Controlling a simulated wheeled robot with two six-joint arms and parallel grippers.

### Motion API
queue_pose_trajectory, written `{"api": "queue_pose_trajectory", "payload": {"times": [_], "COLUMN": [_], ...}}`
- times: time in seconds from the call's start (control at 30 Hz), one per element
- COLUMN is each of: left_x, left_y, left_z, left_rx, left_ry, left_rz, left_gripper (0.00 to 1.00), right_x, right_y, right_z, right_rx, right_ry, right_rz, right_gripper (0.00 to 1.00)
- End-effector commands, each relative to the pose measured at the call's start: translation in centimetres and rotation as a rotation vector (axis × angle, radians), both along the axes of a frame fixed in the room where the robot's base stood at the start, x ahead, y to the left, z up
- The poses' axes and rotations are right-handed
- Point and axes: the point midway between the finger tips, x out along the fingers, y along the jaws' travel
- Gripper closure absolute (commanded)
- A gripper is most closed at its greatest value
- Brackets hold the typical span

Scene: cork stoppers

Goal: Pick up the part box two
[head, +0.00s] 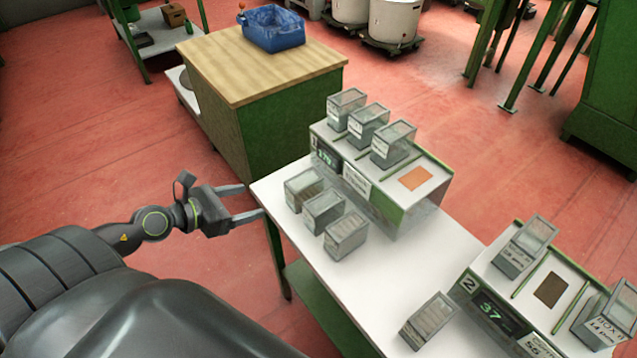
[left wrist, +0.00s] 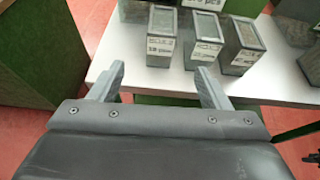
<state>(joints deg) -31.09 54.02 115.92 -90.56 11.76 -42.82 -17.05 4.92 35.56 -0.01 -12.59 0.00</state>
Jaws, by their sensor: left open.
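Several grey part boxes with clear lids stand on the white table (head: 275,192); I cannot tell which one is part box two. A front row holds a left box (head: 304,187), a middle box (head: 323,212) and a right box (head: 346,236). Three more stand on the scale unit behind: one (head: 346,108), another (head: 368,126) and a third (head: 393,145). My left gripper (head: 252,201) is open and empty at the table's left edge, apart from the boxes. In the left wrist view its fingers (left wrist: 160,72) point toward labelled boxes (left wrist: 160,38). My right gripper is out of view.
A second scale unit (head: 490,312) marked 2 stands at the right, with boxes including one (head: 524,246) on top. A lone box (head: 430,320) stands near the front edge. A wooden-topped cabinet (head: 262,75) with a blue bin (head: 272,28) stands behind. The table's left corner is clear.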

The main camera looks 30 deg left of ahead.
Motion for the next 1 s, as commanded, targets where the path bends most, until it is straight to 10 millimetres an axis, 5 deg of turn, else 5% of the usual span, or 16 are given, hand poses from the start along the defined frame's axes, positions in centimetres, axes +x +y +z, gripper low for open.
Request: {"api": "queue_pose_trajectory", "payload": {"times": [0.33,0.8,1.0], "left_x": [2.6,9.2,10.4], "left_y": [-1.4,-4.1,-4.6], "left_z": [-0.5,-3.6,-4.2], "left_rx": [0.018,0.017,0.019], "left_ry": [-0.014,-0.01,-0.009], "left_rz": [-0.018,-0.018,-0.019], "left_gripper": [0.29,0.29,0.29], "right_x": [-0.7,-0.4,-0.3], "right_y": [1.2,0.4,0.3], "right_z": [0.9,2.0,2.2], "right_rx": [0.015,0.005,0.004], "right_ry": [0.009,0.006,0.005], "right_rz": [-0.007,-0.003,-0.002], "right_gripper": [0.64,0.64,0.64]}}
